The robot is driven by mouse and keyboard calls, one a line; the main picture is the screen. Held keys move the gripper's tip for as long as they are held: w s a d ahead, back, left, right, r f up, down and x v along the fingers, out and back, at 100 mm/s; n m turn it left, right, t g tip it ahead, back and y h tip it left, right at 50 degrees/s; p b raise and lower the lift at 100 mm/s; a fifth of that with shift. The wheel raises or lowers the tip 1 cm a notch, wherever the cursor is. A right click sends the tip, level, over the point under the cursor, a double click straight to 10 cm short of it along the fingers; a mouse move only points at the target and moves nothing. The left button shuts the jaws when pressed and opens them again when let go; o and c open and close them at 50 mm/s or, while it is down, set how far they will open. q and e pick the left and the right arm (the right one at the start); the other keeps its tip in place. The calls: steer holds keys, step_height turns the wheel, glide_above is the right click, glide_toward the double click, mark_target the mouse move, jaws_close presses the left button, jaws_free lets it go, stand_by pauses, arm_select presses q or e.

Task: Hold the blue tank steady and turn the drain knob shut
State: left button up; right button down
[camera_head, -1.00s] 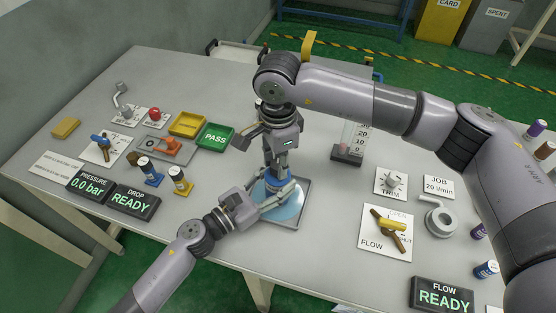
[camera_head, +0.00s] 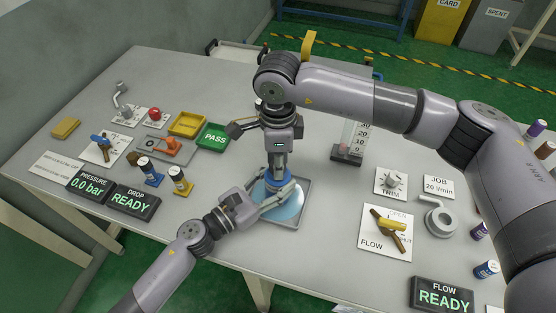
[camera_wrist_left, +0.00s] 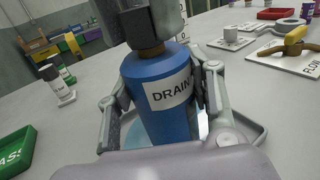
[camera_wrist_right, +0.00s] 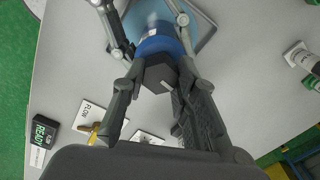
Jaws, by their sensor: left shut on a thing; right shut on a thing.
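The blue tank (camera_wrist_left: 160,100), labelled DRAIN, stands upright on a pale blue round patch (camera_head: 287,212) in a shallow grey tray (camera_head: 303,187). In the head view the grippers hide most of the tank. My left gripper (camera_head: 277,188) reaches in low from the front left, with its fingers shut on the tank's sides. The dark drain knob (camera_wrist_right: 160,73) sits on top of the tank and is six-sided. My right gripper (camera_wrist_right: 158,80) points straight down and is shut on the knob from above.
A FLOW panel (camera_head: 374,245) with a yellow-handled valve (camera_head: 388,228) and a TRIM panel (camera_head: 391,183) lie to the right. A gauge stand (camera_head: 347,153) stands behind the tray. Green and yellow trays and small bottles are to the left. Bare table lies between.

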steer(key=m, duration=0.5)
steer(key=shift+m, duration=0.3)
steer(key=m, duration=0.5)
steer(key=shift+m, duration=0.3)
steer(key=c, duration=1.3)
jaws_free()
step_height(320, 180, up, 12)
